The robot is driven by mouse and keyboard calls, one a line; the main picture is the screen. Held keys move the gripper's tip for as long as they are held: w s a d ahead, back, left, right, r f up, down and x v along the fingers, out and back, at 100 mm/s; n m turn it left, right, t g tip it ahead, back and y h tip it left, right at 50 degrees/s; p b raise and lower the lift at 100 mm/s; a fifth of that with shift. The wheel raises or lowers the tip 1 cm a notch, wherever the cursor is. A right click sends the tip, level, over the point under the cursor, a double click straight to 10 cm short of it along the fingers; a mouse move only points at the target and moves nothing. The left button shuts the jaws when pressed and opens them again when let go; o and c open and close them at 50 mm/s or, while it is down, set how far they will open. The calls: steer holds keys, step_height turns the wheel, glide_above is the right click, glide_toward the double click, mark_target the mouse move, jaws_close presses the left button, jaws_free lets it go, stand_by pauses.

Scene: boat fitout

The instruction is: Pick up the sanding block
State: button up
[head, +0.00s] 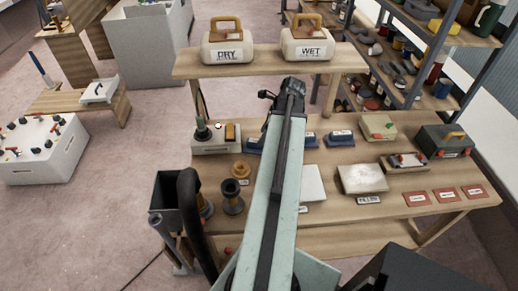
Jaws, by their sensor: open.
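I cannot tell for sure which thing is the sanding block. A row of low blue pieces with small white labels stands on the wooden bench (425,180). One blue piece (341,137) shows right of my arm, another (309,139) is close beside the arm, and one (253,142) is left of it. My arm reaches up the picture over the bench. My gripper (290,84) is at its far end, near the raised shelf (260,66). It is open, and I see nothing held in it. The arm hides part of the row and bench.
DRY (223,55) and WET (310,50) containers stand on the raised shelf. A filler slab (362,179), a grey box (445,140) and red cards (444,195) lie right. Spools (232,197) and a black bin (171,192) are left. Loaded racks (405,65) stand behind.

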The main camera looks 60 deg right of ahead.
steer(key=b+x, duration=0.4)
steer(key=x, duration=0.1)
steer(key=shift+a+f+b, duration=0.15)
steer(key=shift+a+b, duration=0.1)
steer(key=shift+b, duration=0.1)
steer(key=shift+r, duration=0.2)
steer(key=shift+f, duration=0.15)
steer(key=shift+c, duration=0.6)
jaws_close()
